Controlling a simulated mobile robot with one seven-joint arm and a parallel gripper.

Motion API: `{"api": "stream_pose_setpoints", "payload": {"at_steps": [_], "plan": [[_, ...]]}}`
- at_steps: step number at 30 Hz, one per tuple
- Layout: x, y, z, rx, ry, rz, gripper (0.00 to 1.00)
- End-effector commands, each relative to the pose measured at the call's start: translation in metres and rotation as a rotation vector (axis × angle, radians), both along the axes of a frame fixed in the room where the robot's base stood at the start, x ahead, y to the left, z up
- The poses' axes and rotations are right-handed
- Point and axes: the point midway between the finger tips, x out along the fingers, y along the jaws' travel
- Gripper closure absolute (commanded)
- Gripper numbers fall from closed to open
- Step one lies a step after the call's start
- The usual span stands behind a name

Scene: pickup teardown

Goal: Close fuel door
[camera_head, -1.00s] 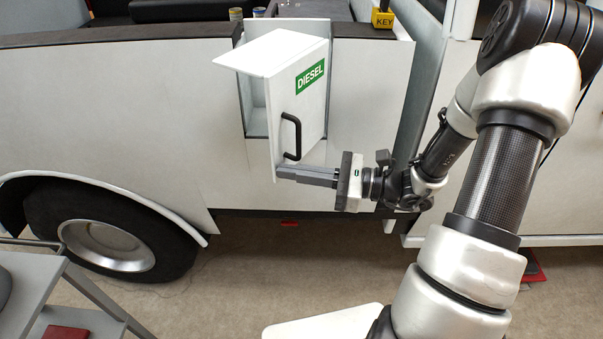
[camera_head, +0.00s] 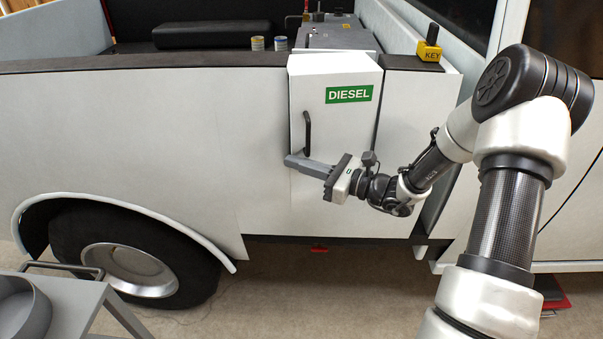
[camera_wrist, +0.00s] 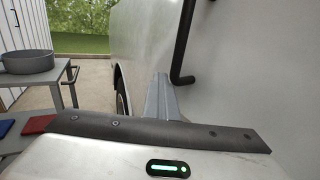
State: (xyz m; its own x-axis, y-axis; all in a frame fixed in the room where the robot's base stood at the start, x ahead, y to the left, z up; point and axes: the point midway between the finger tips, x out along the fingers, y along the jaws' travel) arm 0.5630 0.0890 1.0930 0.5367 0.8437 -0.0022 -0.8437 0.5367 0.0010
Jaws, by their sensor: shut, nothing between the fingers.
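The fuel door (camera_head: 338,120) is a white panel with a green DIESEL label and a black handle (camera_head: 307,134) near its left edge. In the wrist view the fingers (camera_wrist: 158,92) lie along the white door surface (camera_wrist: 250,70), beside the lower end of the handle. Whether they touch the door is hard to tell.
The white truck side (camera_head: 180,130) extends left to a wheel (camera_head: 135,268). A yellow KEY block (camera_head: 430,52) and two small cans (camera_head: 281,44) sit above. A grey cart (camera_head: 75,310) with a round bin (camera_head: 22,310) stands at lower left.

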Motion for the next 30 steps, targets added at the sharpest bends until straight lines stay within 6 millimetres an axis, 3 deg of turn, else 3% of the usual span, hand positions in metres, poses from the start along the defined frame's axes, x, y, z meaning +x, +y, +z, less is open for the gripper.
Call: {"api": "stream_pose_setpoints", "payload": {"at_steps": [9, 30], "plan": [[0.018, 0.002, 0.002, 0.003, -0.005, 0.0, 1.0], [0.019, 0.0, 0.003, 0.003, -0.007, 0.0, 1.0]]}}
